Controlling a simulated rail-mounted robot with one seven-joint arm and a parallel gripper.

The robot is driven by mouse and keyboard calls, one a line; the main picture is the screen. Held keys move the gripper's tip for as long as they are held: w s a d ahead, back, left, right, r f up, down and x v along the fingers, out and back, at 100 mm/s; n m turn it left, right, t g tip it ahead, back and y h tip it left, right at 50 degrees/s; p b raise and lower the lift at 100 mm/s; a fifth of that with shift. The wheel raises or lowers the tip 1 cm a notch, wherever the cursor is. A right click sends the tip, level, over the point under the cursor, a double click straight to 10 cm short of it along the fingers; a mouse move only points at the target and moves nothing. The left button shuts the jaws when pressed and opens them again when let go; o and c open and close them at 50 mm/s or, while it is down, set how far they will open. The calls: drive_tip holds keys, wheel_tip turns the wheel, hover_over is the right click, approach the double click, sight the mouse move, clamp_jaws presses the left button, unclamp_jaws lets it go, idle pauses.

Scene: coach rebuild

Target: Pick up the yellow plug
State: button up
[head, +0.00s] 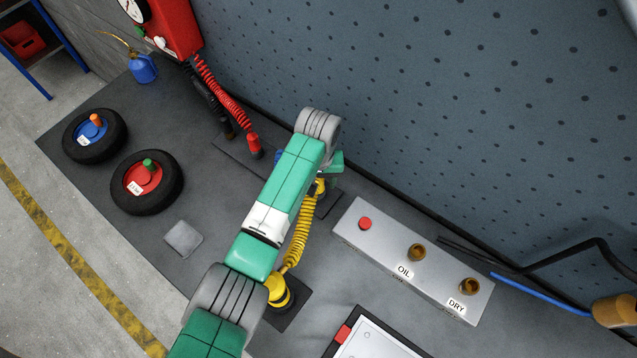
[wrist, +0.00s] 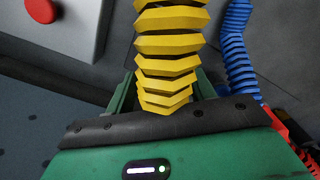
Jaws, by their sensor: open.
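A yellow coiled hose (head: 300,238) runs along the bench, with a yellow fitting (head: 320,187) at its far end and a larger yellow fitting (head: 279,293) at its near end. I cannot tell for sure which fitting is the plug. My gripper (head: 325,180) is by the far fitting, mostly hidden behind my arm in the head view. In the wrist view my gripper (wrist: 165,88) is open, with its green fingers on either side of the yellow coil (wrist: 170,45). Its fingertips are largely hidden by the coil, and contact cannot be told.
A silver box (head: 400,262) with a red button and OIL and DRY holes stands right of my gripper. A red hose plug (head: 254,146) is to its left. A blue coil (wrist: 235,50) runs close by. Two wheels (head: 147,182) lie at left; the perforated wall is behind.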

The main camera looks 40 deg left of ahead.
drive_tip(key=shift+f, duration=0.6)
drive_tip(key=shift+c, duration=0.4)
drive_tip(key=c, duration=1)
drive_tip(key=shift+c, duration=0.2)
drive_tip(key=shift+r, duration=0.1)
